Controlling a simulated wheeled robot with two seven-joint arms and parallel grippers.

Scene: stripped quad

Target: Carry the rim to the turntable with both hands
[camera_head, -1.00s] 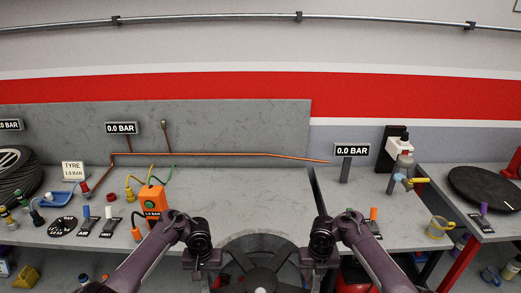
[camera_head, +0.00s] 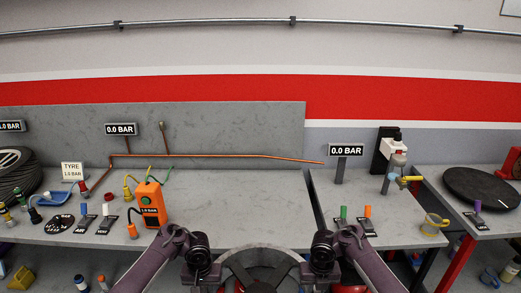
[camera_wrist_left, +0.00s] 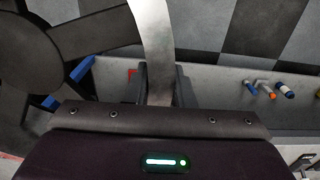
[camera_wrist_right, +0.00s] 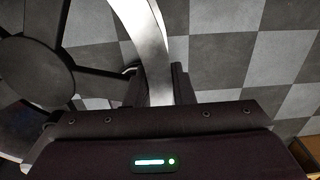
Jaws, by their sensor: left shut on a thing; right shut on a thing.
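The rim (camera_head: 262,254), a dark grey spoked wheel, is at the bottom middle of the head view, in front of the bench edge; its lower part is cut off. My left gripper (camera_head: 203,274) is shut on its left side and my right gripper (camera_head: 322,272) on its right side. In the left wrist view the bright rim edge (camera_wrist_left: 152,35) runs between the jaws (camera_wrist_left: 160,85). The right wrist view shows the same edge (camera_wrist_right: 143,28) between the jaws (camera_wrist_right: 158,85). The turntable (camera_head: 482,187), a flat black disc, lies on the bench at the far right and looks empty.
An orange pressure box (camera_head: 151,203) stands on the bench left of middle. Green and orange pegs (camera_head: 367,213) and a yellow cup (camera_head: 434,225) are near the front edge on the right. A purple peg (camera_head: 477,206) stands before the turntable. The bench middle is clear.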

